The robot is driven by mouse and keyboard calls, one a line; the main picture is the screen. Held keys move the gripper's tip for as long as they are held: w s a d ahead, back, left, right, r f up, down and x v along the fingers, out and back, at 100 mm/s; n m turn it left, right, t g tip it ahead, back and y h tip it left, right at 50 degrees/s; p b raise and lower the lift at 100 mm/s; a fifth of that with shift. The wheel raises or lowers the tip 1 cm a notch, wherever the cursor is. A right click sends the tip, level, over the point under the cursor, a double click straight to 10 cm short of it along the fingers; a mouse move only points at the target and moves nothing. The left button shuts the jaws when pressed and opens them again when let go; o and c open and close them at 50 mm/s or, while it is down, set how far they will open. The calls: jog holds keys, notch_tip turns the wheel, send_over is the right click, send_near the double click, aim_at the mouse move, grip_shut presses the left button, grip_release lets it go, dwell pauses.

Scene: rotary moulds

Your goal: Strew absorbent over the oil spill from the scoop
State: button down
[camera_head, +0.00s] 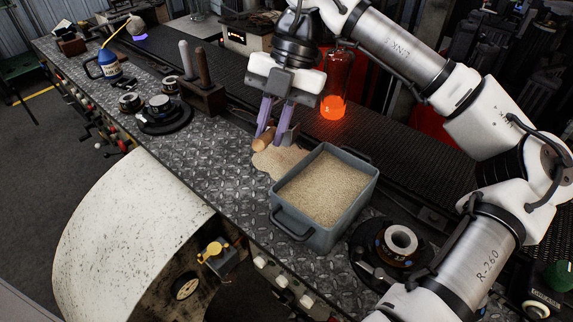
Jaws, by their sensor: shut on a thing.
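My gripper (273,122), with purple fingers, is shut on the scoop, which has a wooden handle (264,140) and a grey metal part (288,137) beside the fingers. The scoop is just above or at a patch of tan absorbent grains (278,161) on the diamond-plate bench. The patch lies against the far left side of a grey bin (317,239) filled with the same grains. Any oil under the grains is hidden, and I cannot tell whether the scoop holds any grains.
A dark block with upright handles (204,98) is to the left, near round dark discs (165,114) and a blue oil can (109,65). A ring-shaped part (400,240) sits right of the bin.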

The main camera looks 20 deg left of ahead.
jog(key=shift+s+f+t+b, duration=0.2)
jog(key=shift+s+t+b, duration=0.45)
jog(key=shift+b, duration=0.3)
jog(key=shift+s+d+f+t+b, duration=0.1)
jog(key=shift+f+t+b, duration=0.4)
jog(key=shift+b, duration=0.4)
jog(key=shift+s, duration=0.15)
jog(key=f+b, duration=0.1)
jog(key=t+b, duration=0.1)
jog(key=b, duration=0.1)
jog(key=shift+s+f+t+y, duration=0.25)
jog(key=shift+s+f+y, duration=0.05)
jog(key=shift+f, duration=0.1)
jog(key=shift+r, duration=0.15)
